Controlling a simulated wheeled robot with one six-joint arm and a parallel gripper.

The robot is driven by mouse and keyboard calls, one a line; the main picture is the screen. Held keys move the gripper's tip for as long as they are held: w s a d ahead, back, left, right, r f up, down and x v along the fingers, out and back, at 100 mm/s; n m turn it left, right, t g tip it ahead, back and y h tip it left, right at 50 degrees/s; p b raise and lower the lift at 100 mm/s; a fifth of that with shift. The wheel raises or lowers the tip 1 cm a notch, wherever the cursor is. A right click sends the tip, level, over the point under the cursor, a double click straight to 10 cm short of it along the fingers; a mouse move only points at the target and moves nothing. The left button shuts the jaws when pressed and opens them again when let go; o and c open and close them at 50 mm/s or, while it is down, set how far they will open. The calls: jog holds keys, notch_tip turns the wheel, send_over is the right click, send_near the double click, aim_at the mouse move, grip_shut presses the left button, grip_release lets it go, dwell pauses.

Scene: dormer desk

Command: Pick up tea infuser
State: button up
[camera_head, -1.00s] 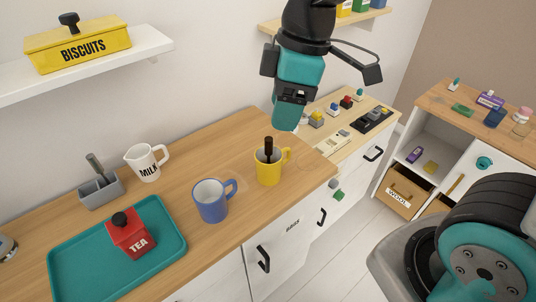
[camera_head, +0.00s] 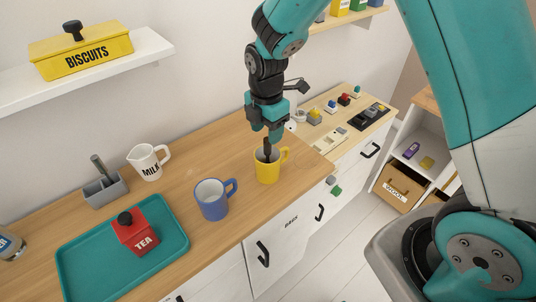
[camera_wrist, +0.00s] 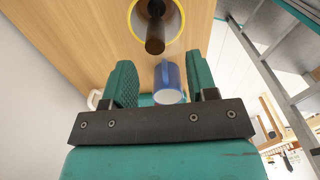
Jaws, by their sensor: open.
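A dark brown handle, which looks like the tea infuser (camera_head: 267,153), stands upright out of a yellow mug (camera_head: 268,172) on the wooden counter. Its lower end is hidden inside the mug. In the wrist view the tea infuser (camera_wrist: 155,30) rises toward the camera from the yellow mug (camera_wrist: 131,24) at the top. My gripper (camera_head: 267,138) points down right above the mug, at the top of the handle. In the wrist view my gripper (camera_wrist: 158,60) is open, with the handle's end just beyond and between the fingertips. Nothing is held.
A blue mug (camera_head: 211,200) stands left of the yellow mug. Further left are a milk jug (camera_head: 148,163), a grey holder (camera_head: 105,190) and a teal tray (camera_head: 75,258) with a red tea tin (camera_head: 135,234). A shelf (camera_head: 145,55) hangs above on the left.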

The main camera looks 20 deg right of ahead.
aim_at(267, 139)
jog(key=shift+w+d+f+p, duration=0.15)
jog(key=shift+f+p, duration=0.55)
jog(key=shift+f, duration=1.05)
jog(key=shift+w+f+p, duration=0.15)
jog(key=shift+f+p, duration=0.55)
jog(key=shift+f, duration=1)
jog(key=shift+c, duration=0.3)
grip_shut()
